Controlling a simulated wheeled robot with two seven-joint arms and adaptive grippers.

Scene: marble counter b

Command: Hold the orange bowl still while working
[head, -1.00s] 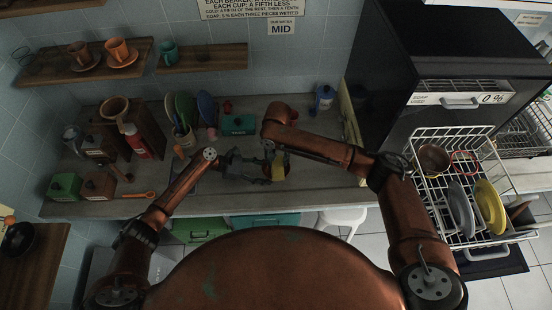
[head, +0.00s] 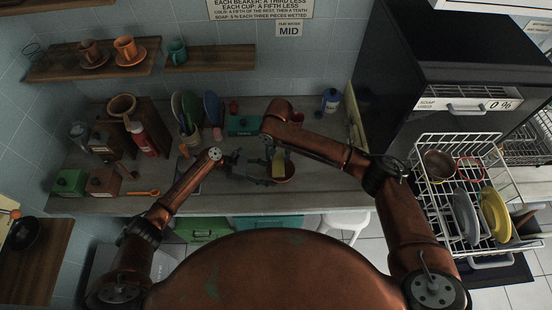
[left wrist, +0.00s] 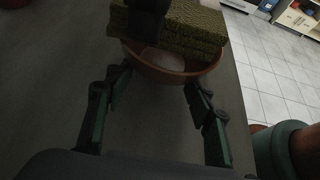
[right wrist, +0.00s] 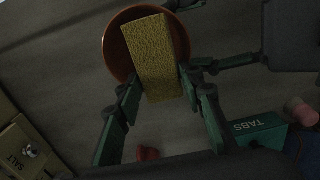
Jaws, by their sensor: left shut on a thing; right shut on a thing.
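The orange bowl (head: 291,171) stands on the counter near its front edge. My left gripper (head: 256,172) is shut on the bowl's wall from the left; the bowl's rim (left wrist: 172,74) shows between its fingers in the left wrist view. A yellow sponge (head: 278,165) is in my right gripper (right wrist: 158,84), which is shut on its near end. In the right wrist view the sponge (right wrist: 152,45) lies across the bowl's opening (right wrist: 116,45). It covers much of the inside, and whether it touches the bowl's bottom cannot be told.
A teal TABS box (head: 243,125) stands behind the bowl, and a blue-and-white canister (head: 330,100) stands at the back right. A dish rack (head: 455,190) is far right.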

